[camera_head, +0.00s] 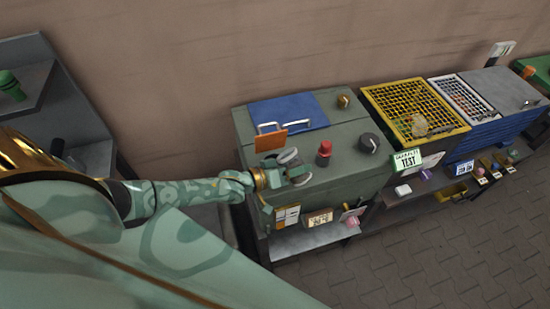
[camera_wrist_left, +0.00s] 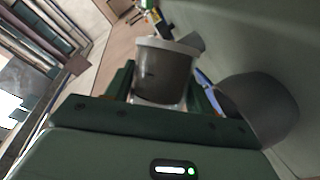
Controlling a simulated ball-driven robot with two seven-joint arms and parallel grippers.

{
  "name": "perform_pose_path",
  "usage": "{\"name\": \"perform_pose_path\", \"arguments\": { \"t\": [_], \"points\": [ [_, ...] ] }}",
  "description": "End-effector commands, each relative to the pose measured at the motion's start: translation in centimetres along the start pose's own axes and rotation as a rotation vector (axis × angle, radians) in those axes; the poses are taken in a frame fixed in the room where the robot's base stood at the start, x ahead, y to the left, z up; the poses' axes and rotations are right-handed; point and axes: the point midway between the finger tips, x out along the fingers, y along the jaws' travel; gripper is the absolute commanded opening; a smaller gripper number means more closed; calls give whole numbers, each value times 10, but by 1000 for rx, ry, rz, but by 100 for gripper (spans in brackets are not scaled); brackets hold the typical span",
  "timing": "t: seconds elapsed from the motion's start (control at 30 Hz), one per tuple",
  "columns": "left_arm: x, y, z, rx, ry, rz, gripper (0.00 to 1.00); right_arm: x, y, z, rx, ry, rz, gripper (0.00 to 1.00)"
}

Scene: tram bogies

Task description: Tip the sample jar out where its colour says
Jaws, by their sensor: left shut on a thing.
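My left gripper (camera_head: 279,173) reaches in from the left, over the left part of the grey-green bench unit (camera_head: 345,180). It is shut on a grey, round, cup-like thing with a paler rim, which shows between the fingers in the left wrist view (camera_wrist_left: 165,78). I cannot tell whether this is the sample jar, and its contents do not show. A small clear, yellowish jar-like thing (camera_head: 419,126) stands on the yellow-framed grid tray (camera_head: 455,130). My right gripper is not in view.
Close to the gripper are an orange plate (camera_head: 270,140), a red knob (camera_head: 324,150), a dark dial (camera_head: 368,143) and a blue lid (camera_head: 290,110). A green TEST sign (camera_head: 407,160) hangs at the unit's right. A white-framed grid tray (camera_head: 462,98) and blue crates (camera_head: 505,128) stand farther right.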

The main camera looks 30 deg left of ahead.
Motion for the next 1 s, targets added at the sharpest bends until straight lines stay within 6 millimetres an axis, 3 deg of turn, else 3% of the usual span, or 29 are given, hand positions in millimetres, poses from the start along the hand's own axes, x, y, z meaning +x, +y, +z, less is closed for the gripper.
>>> {"name": "perform_pose_path", "arguments": {
  "t": [1.0],
  "points": [
    [1, -1, 2, -126, 19, 53, 28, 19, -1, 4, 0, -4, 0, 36]
  ]
}}
